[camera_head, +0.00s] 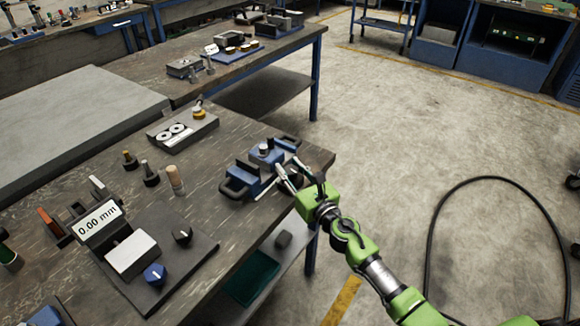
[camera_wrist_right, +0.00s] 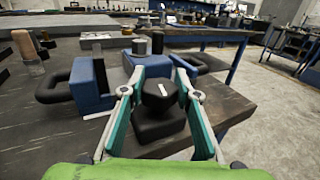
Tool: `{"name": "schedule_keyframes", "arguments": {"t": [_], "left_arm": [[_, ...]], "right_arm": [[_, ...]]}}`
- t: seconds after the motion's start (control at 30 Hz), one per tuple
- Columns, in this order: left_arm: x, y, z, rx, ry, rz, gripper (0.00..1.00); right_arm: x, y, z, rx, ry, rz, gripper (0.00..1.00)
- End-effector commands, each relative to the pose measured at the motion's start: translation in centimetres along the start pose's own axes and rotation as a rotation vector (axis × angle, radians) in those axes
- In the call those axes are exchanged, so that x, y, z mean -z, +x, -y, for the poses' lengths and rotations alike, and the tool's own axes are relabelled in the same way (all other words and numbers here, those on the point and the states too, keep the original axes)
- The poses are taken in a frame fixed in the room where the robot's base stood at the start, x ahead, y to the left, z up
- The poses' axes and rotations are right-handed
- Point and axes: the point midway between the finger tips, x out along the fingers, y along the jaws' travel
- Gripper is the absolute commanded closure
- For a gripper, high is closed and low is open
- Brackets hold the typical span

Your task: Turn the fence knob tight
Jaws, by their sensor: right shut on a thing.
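The fence knob (camera_wrist_right: 159,95) is black with a white mark on top, and sits above a black block (camera_wrist_right: 158,127) in the right wrist view. My right gripper (camera_wrist_right: 158,90) has its two fingers on either side of the knob and is shut on it. In the head view my right gripper (camera_head: 282,172) reaches in from the lower right to the blue fixture (camera_head: 243,171) near the bench's right edge; the knob itself is hidden there by the fingers. My left gripper is not in view.
The fixture has black loop handles (camera_wrist_right: 53,88) and a blue upright block (camera_wrist_right: 90,85). Left of it on the bench stand a wooden-handled tool (camera_head: 175,180) and a 0.00 mm readout (camera_head: 98,222). Open floor (camera_head: 410,130) lies to the right.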

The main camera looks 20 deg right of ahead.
Motion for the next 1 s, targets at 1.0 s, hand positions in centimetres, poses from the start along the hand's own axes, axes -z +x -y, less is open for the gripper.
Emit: {"name": "schedule_keyframes", "arguments": {"t": [1.0], "left_arm": [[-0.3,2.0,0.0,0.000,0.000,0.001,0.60]], "right_arm": [[0.1,-0.1,0.2,0.732,0.000,0.000,0.92]]}}
